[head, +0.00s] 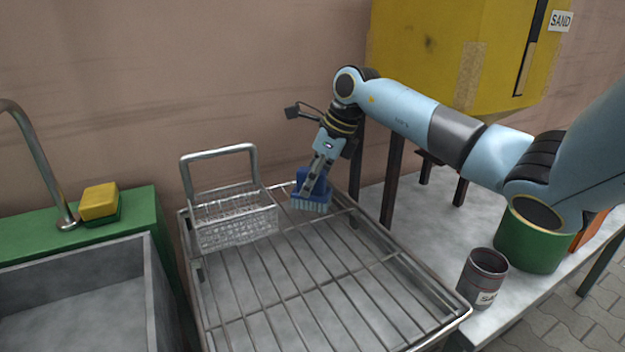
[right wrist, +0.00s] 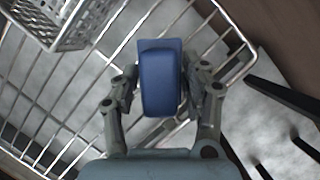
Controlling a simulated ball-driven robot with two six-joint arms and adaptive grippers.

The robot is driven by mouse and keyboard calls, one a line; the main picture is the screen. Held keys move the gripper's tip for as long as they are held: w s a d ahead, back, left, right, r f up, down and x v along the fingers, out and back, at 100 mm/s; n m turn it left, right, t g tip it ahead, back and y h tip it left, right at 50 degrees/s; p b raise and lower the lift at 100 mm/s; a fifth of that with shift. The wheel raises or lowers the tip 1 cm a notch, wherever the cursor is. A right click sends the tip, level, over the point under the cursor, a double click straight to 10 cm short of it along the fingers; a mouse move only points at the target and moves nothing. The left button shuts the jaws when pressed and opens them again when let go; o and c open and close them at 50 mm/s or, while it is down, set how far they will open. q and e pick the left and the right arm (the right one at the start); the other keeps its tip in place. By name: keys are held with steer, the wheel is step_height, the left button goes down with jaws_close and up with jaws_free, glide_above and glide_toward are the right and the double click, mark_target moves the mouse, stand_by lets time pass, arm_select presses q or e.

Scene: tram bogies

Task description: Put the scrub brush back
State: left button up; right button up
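The blue scrub brush (head: 311,191) has pale bristles pointing down and is at the back right part of the wire rack (head: 330,290). I cannot tell whether the bristles touch the bars. My right gripper (head: 318,172) reaches down to it from above, its fingers closed against both sides of the blue handle. In the right wrist view the brush (right wrist: 160,80) sits between the two fingers (right wrist: 160,88), over the rack's bars. The bristles are hidden there. A metal basket (head: 236,222) with a tall handle stands on the rack to the left of the brush. My left gripper is not in view.
A yellow sponge (head: 99,201) lies on the green counter (head: 130,212) beside a sink (head: 75,295) and tap. A grey can (head: 483,277) and a green pot (head: 527,240) stand right of the rack. A yellow sand box (head: 430,45) hangs behind. The rack's front is clear.

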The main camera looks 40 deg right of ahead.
steer(key=shift+o, duration=0.4)
steer(key=shift+r, duration=0.15)
steer(key=shift+r, duration=0.3)
steer(key=p+v, duration=0.1)
steer(key=v, duration=1)
steer(key=shift+s+r, duration=0.2)
steer(key=shift+s, duration=0.05)
steer(key=shift+d, duration=0.1)
